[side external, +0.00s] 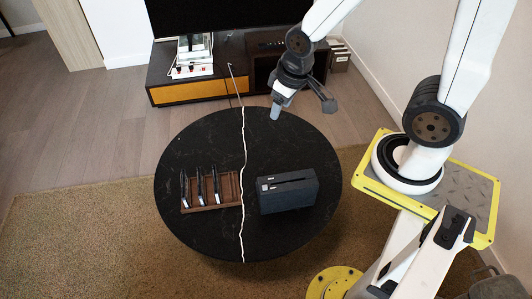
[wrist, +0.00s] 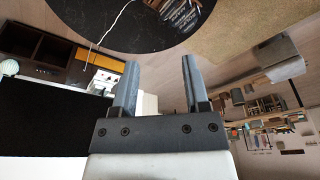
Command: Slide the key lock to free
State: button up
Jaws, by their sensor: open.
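A dark box-shaped device (side external: 287,194) stands on the right half of the round black table (side external: 205,150). Its top face has a long slot and small pale marks near the left end. I cannot tell which of these marks is the key lock or how it is set. My gripper (side external: 275,113) is up near the table's far edge, behind and above the device and apart from it. In the wrist view my gripper (wrist: 160,75) has two separate fingers with nothing between them. The device is not clearly visible in the wrist view.
A brown wooden rack (side external: 228,189) holding several upright dark items stands left of the device. A pale cord (side external: 242,150) runs across the table between them. A low TV cabinet (side external: 195,92) stands behind. The far part of the tabletop is mostly clear.

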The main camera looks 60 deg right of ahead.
jog(key=c, duration=0.6)
jog(key=shift+w+a+f, duration=0.1)
jog(key=shift+w+a, duration=0.05)
jog(key=shift+a, duration=0.05)
grip_shut()
jog(key=w+a+f+m+t, duration=0.1)
jog(key=w+a+f+m, duration=0.1)
jog(key=a+f+m, duration=0.55)
jog(key=w+a+f+m, duration=0.2)
jog(key=a+f+m, duration=0.3)
jog(key=f+m, duration=0.4)
jog(key=s+d+f+m+t+h, duration=0.1)
jog(key=s+d+f+m+h, duration=0.1)
jog(key=f, duration=0.5)
jog(key=s+d+f+m+t+h, duration=0.2)
jog(key=s+f+m+h, duration=0.2)
jog(key=s+f+m, duration=0.2)
notch_tip(320, 180, down, 2)
jog(key=shift+s+d+f+m+h, duration=0.3)
jog(key=shift+s+m, duration=0.1)
jog(key=shift+m, duration=0.85)
